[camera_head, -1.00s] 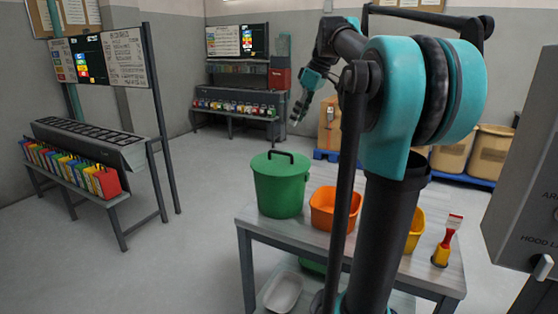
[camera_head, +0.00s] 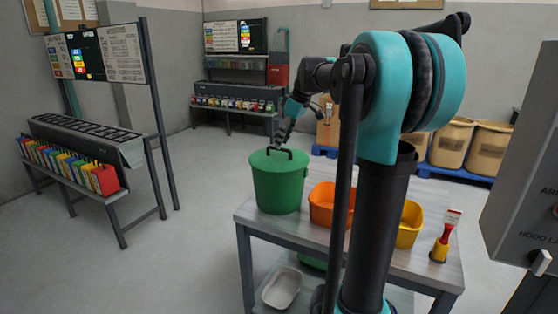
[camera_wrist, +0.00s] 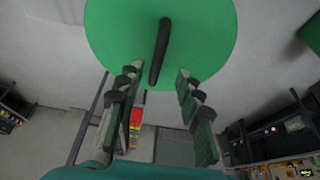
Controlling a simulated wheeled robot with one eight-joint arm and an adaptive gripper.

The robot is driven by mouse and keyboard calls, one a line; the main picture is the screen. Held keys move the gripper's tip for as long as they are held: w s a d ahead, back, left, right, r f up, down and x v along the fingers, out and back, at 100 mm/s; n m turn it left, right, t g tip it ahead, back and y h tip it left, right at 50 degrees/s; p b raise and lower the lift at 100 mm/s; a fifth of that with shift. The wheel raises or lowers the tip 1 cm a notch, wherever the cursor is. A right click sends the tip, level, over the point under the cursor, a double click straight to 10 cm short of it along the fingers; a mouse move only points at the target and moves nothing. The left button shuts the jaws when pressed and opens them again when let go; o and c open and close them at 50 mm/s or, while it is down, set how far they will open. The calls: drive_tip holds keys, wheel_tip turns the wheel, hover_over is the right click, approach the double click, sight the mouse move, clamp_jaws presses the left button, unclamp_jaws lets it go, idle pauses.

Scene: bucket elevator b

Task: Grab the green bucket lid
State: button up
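The green bucket (camera_head: 279,189) stands upright at the left end of the grey table, with its green lid (camera_head: 268,160) on top. The lid has a black arched handle (camera_head: 280,151). In the wrist view the lid (camera_wrist: 110,35) fills the upper middle, and its handle (camera_wrist: 160,52) runs nearly lengthwise between the lines of the two fingers. My gripper (camera_wrist: 155,85) is open, with one finger on each side of the handle's lower end. In the head view my gripper (camera_head: 282,138) points down just above the handle. Contact with the handle cannot be told.
On the table (camera_head: 450,270), an orange container (camera_head: 322,203), a yellow container (camera_head: 409,226) and a red-and-yellow brush (camera_head: 445,237) stand right of the bucket. A white tray (camera_head: 282,289) lies on the lower shelf.

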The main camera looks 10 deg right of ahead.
sight(279, 154)
drive_tip(key=x, duration=0.4)
drive_tip(key=shift+w+d+f, duration=0.1)
drive_tip(key=shift+w+f, duration=0.2)
drive_tip(key=shift+f, duration=0.1)
drive_tip(key=shift+c, duration=0.6)
clamp_jaws()
